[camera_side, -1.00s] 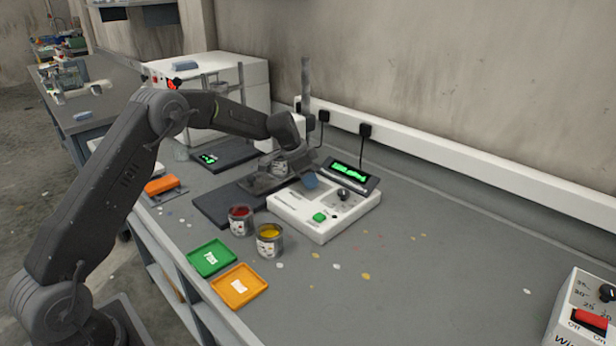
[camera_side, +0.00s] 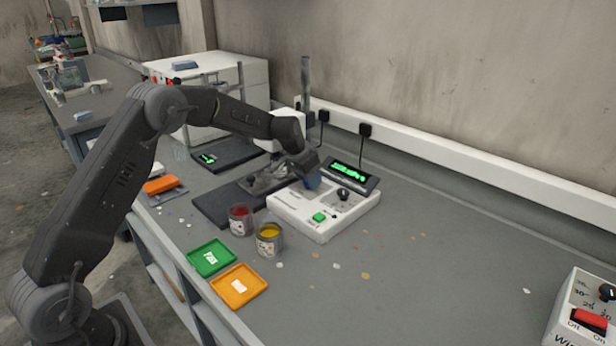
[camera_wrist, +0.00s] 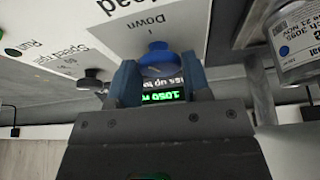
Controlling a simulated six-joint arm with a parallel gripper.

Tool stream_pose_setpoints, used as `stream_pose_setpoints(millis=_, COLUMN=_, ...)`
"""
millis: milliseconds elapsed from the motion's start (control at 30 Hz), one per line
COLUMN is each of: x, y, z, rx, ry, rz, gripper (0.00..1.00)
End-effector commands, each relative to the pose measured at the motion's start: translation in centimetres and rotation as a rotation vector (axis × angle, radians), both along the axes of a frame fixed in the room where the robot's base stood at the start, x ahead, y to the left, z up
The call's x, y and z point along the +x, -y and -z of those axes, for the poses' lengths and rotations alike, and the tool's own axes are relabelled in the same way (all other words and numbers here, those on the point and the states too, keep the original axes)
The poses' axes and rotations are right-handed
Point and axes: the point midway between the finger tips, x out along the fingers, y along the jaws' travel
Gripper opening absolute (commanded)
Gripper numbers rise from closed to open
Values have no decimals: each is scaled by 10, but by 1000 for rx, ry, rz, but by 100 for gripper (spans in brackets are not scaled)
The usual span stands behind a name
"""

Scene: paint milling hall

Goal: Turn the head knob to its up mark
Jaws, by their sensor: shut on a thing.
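The head knob (camera_wrist: 157,58) is blue and sits on the white control box (camera_side: 296,217); in the side view it shows as a small blue piece (camera_side: 314,182) partly behind my gripper (camera_side: 308,172). In the wrist view my gripper (camera_wrist: 158,85) has its two blue-grey fingers on either side of the knob, shut on it. The upside-down word "Down" is printed beside the knob, with a short line mark near it. The up mark and the knob's pointer cannot be made out. A display (camera_side: 350,175) with green digits stands behind the box.
The box also carries a black knob (camera_side: 343,194) and a green button (camera_side: 320,217). A red paint can (camera_side: 241,220) and a yellow one (camera_side: 269,240) stand in front, near green (camera_side: 211,258) and orange (camera_side: 239,286) trays. The bench to the right is mostly clear.

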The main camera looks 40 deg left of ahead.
Motion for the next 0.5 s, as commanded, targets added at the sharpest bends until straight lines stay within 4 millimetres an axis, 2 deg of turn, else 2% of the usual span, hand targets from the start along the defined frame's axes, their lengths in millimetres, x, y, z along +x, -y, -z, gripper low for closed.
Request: stream_pose_setpoints(millis=500, x=1, y=3, z=0, rx=3, ry=3, rz=-488, gripper=20)
